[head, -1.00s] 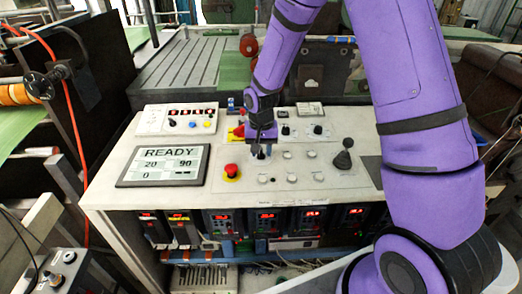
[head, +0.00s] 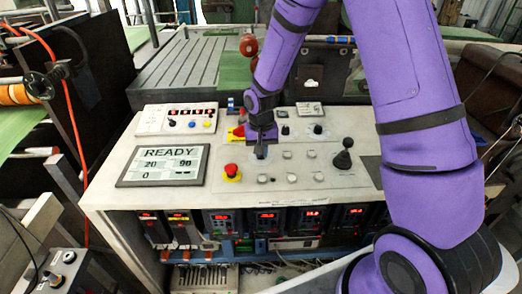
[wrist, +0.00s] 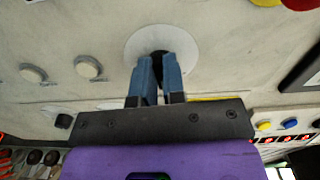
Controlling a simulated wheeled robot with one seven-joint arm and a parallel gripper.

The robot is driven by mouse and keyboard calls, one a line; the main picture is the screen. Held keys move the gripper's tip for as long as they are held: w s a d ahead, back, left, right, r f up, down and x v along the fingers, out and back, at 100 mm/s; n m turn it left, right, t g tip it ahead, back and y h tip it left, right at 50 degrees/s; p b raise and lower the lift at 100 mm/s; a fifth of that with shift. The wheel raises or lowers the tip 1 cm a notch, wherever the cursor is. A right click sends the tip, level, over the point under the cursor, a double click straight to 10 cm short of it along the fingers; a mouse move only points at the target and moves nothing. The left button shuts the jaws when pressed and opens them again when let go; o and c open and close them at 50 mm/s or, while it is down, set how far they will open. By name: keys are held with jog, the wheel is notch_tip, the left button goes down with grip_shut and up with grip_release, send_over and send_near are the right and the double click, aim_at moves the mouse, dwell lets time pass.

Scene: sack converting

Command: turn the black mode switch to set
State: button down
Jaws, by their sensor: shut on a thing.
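The black mode switch (wrist: 158,58) sits on a round pale plate (wrist: 135,50) on the sloping control panel. In the wrist view my gripper (wrist: 160,72) points at the panel, its two blue fingers shut on the switch from both sides. Only a dark bit of the switch shows between and beyond the fingertips, so its pointer and any set marking cannot be read. In the head view my gripper (head: 261,152) reaches down to the panel between the red button and the white buttons, and hides most of the switch.
A red button on yellow (head: 232,171) is just left of my gripper. A display (head: 164,165) reads READY, 20, 90 and 0. White buttons (head: 288,155) and a black joystick (head: 343,158) lie to the right. A red-and-yellow switch (head: 238,132) is close behind.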

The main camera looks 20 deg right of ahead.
jog(key=n, duration=0.4)
jog(key=shift+d+n, duration=0.15)
jog(key=shift+n, duration=1.75)
jog(key=shift+w, duration=0.1)
jog(key=c, duration=1.2)
grip_release()
jog(key=shift+r, duration=0.1)
notch_tip(320, 180, up, 11)
